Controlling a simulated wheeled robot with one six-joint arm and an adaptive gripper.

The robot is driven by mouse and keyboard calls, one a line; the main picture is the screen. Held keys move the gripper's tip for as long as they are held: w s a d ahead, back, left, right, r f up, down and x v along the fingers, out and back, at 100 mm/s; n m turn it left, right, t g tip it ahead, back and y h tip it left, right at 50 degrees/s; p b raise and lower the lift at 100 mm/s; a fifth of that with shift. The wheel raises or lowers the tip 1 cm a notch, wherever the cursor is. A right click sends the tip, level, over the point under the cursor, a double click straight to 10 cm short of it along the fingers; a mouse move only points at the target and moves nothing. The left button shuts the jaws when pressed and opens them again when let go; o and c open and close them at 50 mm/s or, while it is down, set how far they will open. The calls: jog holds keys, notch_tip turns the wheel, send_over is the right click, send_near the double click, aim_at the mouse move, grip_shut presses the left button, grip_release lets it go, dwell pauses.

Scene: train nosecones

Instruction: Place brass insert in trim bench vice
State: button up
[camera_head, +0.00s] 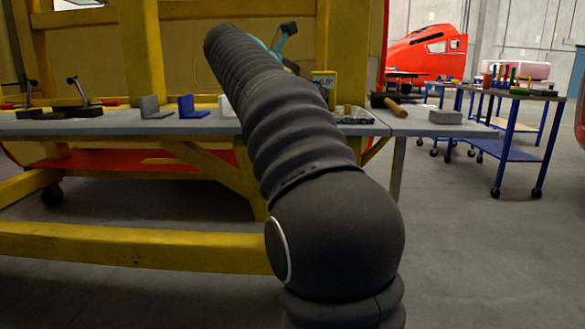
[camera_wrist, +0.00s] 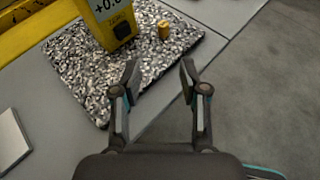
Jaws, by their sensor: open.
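The brass insert (camera_wrist: 164,29) is a small gold cylinder, standing upright on a speckled stone plate (camera_wrist: 70,75) in the wrist view. In the head view, a small brass piece (camera_head: 347,110) shows on the bench right of my arm. My gripper (camera_wrist: 160,75) is open and empty, its two fingers apart above the plate's near edge, with the insert beyond the fingertips. I cannot surely pick out the trim bench vice; a blue upright piece (camera_head: 187,107) and a grey one (camera_head: 150,107) stand on the bench at left.
A yellow box with a display (camera_wrist: 108,20) stands on the plate, close left of the insert. A wooden-handled tool (camera_head: 395,107) lies right of the plate. Dark clamps (camera_head: 75,105) stand at far left. A blue cart (camera_head: 515,120) stands at right; the floor between is clear.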

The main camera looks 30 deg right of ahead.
jog(key=s+a+f+m+t+y, duration=0.1)
jog(key=s+a+f+m+y, duration=0.2)
jog(key=s+a+f, duration=0.3)
jog(key=s+a+f+m+t+y, duration=0.1)
jog(key=s+a+f+m+y, duration=0.3)
jog(key=f, duration=0.8)
jog(key=s+a+m, duration=0.2)
jog(key=s+a, duration=0.1)
jog(key=shift+s, duration=0.3)
jog(key=shift+o, duration=0.6)
jog(key=s+a+f+m+y, duration=0.3)
jog(key=s+a+f+m, duration=0.2)
jog(key=s+f, duration=0.2)
jog(key=s+a+f+m+y, duration=0.3)
jog(key=s+a+f+m, duration=0.3)
jog(key=f, duration=0.5)
jog(key=shift+s+f+m, duration=0.2)
jog(key=shift+s+m, duration=0.1)
jog(key=shift+s, duration=0.4)
jog(key=shift+a, duration=0.1)
jog(key=shift+c, duration=0.8)
